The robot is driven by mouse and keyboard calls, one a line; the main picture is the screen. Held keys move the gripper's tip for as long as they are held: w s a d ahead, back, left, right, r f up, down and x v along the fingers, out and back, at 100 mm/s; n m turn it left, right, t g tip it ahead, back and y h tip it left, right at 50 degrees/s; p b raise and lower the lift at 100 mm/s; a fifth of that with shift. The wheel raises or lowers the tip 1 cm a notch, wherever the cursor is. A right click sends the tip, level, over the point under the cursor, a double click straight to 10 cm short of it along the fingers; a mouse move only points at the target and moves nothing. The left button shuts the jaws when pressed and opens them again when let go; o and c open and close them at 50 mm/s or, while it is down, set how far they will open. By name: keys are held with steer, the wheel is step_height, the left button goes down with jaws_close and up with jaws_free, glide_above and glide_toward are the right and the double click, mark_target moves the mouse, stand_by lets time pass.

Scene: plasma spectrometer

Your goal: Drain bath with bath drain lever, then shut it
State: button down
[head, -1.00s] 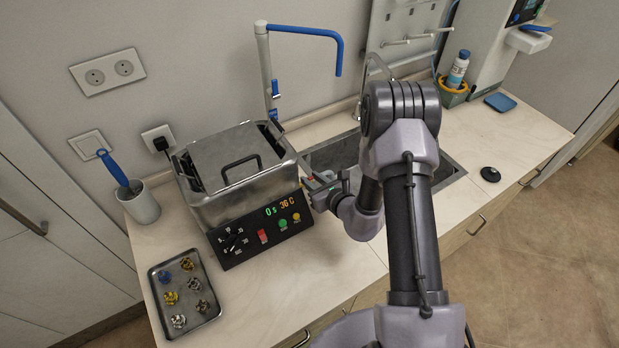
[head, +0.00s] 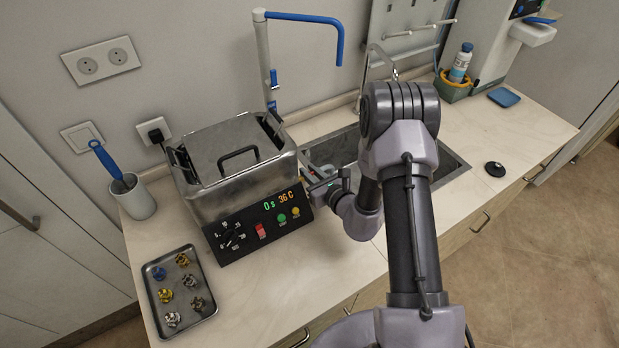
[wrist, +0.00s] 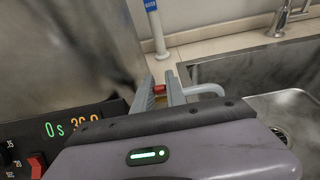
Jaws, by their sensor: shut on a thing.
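The bath (head: 205,203) is a steel box with a lid and a black control panel (head: 262,226) reading 0 s and 36 C. My gripper (head: 309,174) is at the bath's right side, beside the sink. In the wrist view, my gripper (wrist: 161,80) is closed around the bath drain lever, whose red part (wrist: 159,89) shows between the fingers. The rest of the lever is hidden. A grey drain pipe (wrist: 206,89) bends out to the right towards the sink. I cannot tell the lever's angle or see any flowing water.
The sink (head: 452,172) lies right of the bath, with a tap (head: 381,54) behind it. A blue-topped post (head: 264,60) stands behind the bath. A metal tray (head: 196,316) of small parts and a brush holder (head: 138,203) are at left.

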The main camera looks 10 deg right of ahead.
steer(key=f+b, duration=0.1)
steer(key=b, duration=0.1)
steer(key=f+t+b, duration=0.1)
steer(key=b, duration=0.1)
steer(key=shift+s+t+b, duration=0.3)
steer(key=shift+s, duration=0.05)
steer(key=t+b, duration=0.1)
steer(key=b, duration=0.1)
steer(key=shift+s+d+r+y+b, duration=0.1)
steer(key=shift+s+y+b, duration=0.05)
steer(key=shift+y+b, duration=0.25)
steer(key=shift+r, duration=0.3)
steer(key=c, duration=1.6)
jaws_free()
steer(key=shift+c, duration=0.2)
steer(key=p+v, duration=0.1)
steer(key=v, duration=1.6)
steer(key=shift+d, duration=0.1)
steer(key=shift+s+f, duration=0.15)
steer(key=shift+s, duration=0.1)
